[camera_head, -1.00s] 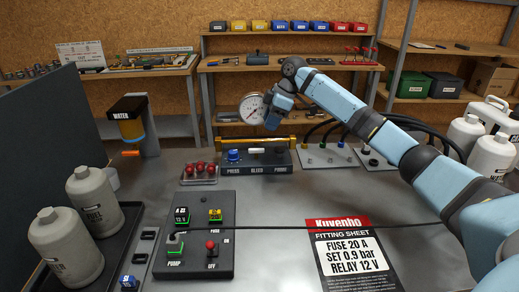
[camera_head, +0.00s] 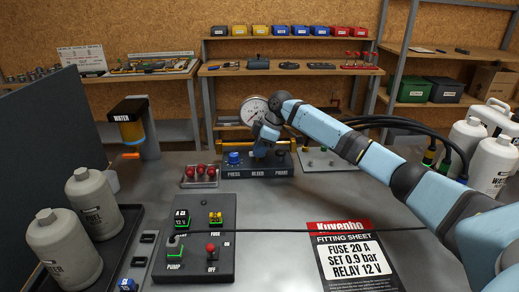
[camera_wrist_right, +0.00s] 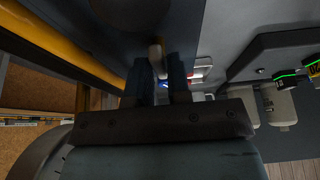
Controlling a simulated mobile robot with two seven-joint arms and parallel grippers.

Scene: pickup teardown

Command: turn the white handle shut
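The dark panel (camera_head: 223,172) labelled PRESS, BLEED and PURGE stands at the back middle of the bench. My right gripper (camera_head: 262,150) is over its middle, pointing down, and hides the white handle in the head view. I cannot tell whether either finger touches the handle. A round gauge (camera_head: 251,107) stands behind the panel, partly hidden by my arm. My left gripper is not in view.
A blue knob (camera_head: 233,158) sits on the panel's left part. A yellow bar (camera_head: 228,143) runs behind it. Red-topped parts (camera_head: 201,171) stand in a tray to the left. A switch box (camera_head: 205,258) and a fitting sheet (camera_head: 345,250) lie in front.

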